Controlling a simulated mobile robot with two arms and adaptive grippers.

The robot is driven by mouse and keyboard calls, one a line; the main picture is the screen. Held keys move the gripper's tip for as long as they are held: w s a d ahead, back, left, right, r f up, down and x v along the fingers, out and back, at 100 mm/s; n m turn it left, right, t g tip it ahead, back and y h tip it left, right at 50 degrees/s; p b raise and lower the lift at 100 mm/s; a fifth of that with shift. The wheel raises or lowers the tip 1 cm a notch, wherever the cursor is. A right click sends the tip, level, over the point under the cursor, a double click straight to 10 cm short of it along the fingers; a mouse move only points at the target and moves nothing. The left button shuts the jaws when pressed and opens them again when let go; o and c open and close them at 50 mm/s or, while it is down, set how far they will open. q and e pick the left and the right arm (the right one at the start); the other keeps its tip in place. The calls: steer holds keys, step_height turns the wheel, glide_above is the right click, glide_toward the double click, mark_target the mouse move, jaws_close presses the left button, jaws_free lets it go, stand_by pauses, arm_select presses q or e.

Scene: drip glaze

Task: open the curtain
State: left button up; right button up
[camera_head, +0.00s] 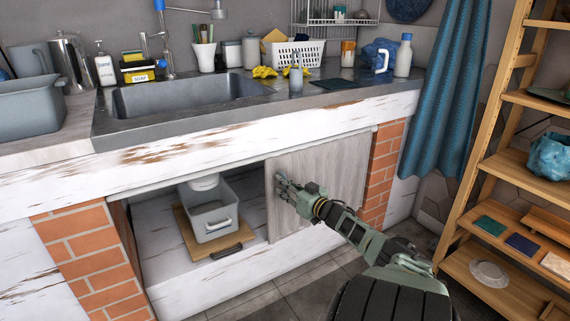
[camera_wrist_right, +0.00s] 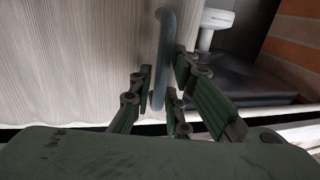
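A grey, finely ribbed panel (camera_head: 328,189) covers the right part of the opening under the sink counter; I cannot tell if it is cloth or wood. In the right wrist view the panel (camera_wrist_right: 70,60) fills the left side, with a blue-grey bar handle (camera_wrist_right: 164,50) near its edge. My right gripper (camera_head: 281,186) is at the panel's left edge. In the wrist view its fingers (camera_wrist_right: 161,80) lie on both sides of the handle; whether they press on it is unclear. A blue curtain (camera_head: 447,100) hangs at the right, apart from the gripper. My left gripper is not in view.
The left part of the opening is uncovered, with a grey bin (camera_head: 211,213) on a wooden board (camera_head: 196,243) inside. Brick pillars (camera_head: 92,258) flank it. A wooden shelf rack (camera_head: 519,178) stands at the right. The sink counter (camera_head: 330,96) is above.

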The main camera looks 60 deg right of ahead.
steer(key=shift+r, duration=0.1)
steer(key=v, duration=1.2)
stand_by(0.7)
